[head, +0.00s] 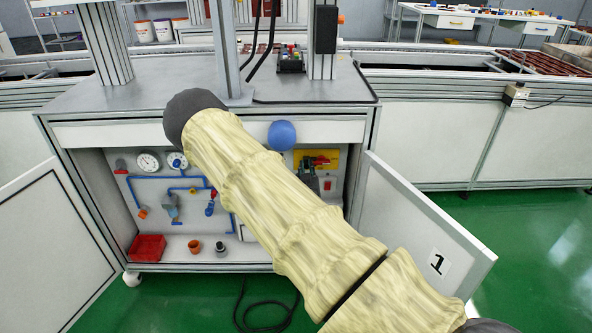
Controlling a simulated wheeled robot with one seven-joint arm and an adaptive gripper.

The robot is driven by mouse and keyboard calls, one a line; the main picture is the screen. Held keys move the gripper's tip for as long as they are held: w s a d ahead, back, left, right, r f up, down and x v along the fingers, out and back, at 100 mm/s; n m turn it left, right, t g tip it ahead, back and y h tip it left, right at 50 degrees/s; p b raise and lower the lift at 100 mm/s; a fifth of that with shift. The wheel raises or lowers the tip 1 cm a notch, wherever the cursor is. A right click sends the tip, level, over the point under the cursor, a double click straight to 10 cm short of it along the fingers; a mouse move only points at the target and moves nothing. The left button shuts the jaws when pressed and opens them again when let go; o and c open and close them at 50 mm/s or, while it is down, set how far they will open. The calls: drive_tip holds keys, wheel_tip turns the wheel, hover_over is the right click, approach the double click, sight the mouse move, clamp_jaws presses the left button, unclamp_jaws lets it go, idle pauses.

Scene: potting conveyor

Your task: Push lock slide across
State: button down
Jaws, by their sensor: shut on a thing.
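A yellow plate (328,158) with a red piece (321,161) on it is on the back panel inside the open cabinet, right of my arm. I cannot tell whether this is the lock slide. A dark grey fitting (308,178) sits beside the plate, partly behind my arm. My pale sleeved arm crosses the view from lower right to a dark rounded joint at upper left, covering the middle of the cabinet. My gripper cannot be made out, and its contact is hidden. A blue ball (282,135) shows just above the plate, in front of the white front panel.
Gauges (149,162), blue pipes (150,178), a red bin (147,247) and an orange cup (194,246) are in the cabinet. Its open doors stand left (40,245) and right (415,225). A black cable (266,318) lies on the green floor.

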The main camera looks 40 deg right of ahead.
drive_tip(key=shift+s+d, duration=0.15)
drive_tip(key=shift+d, duration=0.1)
drive_tip(key=c, duration=1.3)
unclamp_jaws()
drive_tip(key=shift+s+d, duration=0.1)
drive_tip(key=shift+a, duration=0.25)
drive_tip(key=v, duration=1.1)
drive_tip(key=shift+s+a, duration=0.25)
